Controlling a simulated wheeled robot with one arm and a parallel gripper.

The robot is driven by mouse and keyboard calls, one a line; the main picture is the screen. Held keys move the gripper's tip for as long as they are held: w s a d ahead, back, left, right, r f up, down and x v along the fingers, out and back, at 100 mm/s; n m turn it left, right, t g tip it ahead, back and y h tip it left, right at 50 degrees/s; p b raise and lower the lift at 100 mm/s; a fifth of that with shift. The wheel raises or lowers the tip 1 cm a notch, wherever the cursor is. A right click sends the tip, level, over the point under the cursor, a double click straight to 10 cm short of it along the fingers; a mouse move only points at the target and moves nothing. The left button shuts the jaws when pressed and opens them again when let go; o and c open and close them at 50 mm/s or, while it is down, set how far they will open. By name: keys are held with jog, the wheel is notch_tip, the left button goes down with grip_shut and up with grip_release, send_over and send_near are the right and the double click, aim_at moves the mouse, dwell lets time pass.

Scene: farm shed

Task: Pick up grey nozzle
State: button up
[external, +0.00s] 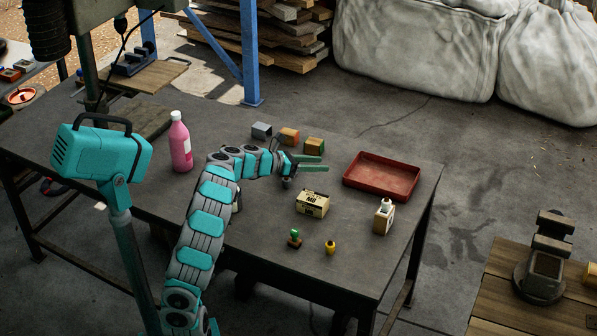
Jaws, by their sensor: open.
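I cannot make out a clear grey nozzle in the external view. The one plainly grey loose item is a small grey block (262,130) at the back of the dark table (250,225), and I cannot tell whether it is the nozzle. My gripper (324,163) is open, its two green fingers pointing right above the middle of the table. It is in front and to the right of the grey block. Nothing shows between the fingers. My arm and wrist hide part of the table beneath them.
An orange block (289,137) and a green-orange block (314,146) stand just behind my gripper. A red tray (381,178) is right. A yellow box (312,203), white bottle (383,217), green-topped piece (295,238) and yellow piece (330,247) stand in front. A pink bottle (180,145) is left.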

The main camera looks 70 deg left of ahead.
aim_at(295, 186)
jog(key=s+a+f+m, duration=0.1)
jog(key=s, duration=0.3)
jog(key=s+a+f+g+h, duration=0.1)
jog(key=s+a+f, duration=0.1)
jog(key=s, duration=0.2)
jog(key=s+a+f+m, duration=0.1)
jog(key=s+f, duration=0.1)
jog(key=s, duration=0.2)
jog(key=shift+s+a+f+m+h+p, duration=0.1)
jog(key=shift+s+a+m+h+p, duration=0.2)
jog(key=shift+a+h+p, duration=0.1)
jog(key=shift+p+x, duration=0.7)
jog(key=shift+x, duration=3.25)
jog(key=shift+a, duration=0.15)
grip_shut()
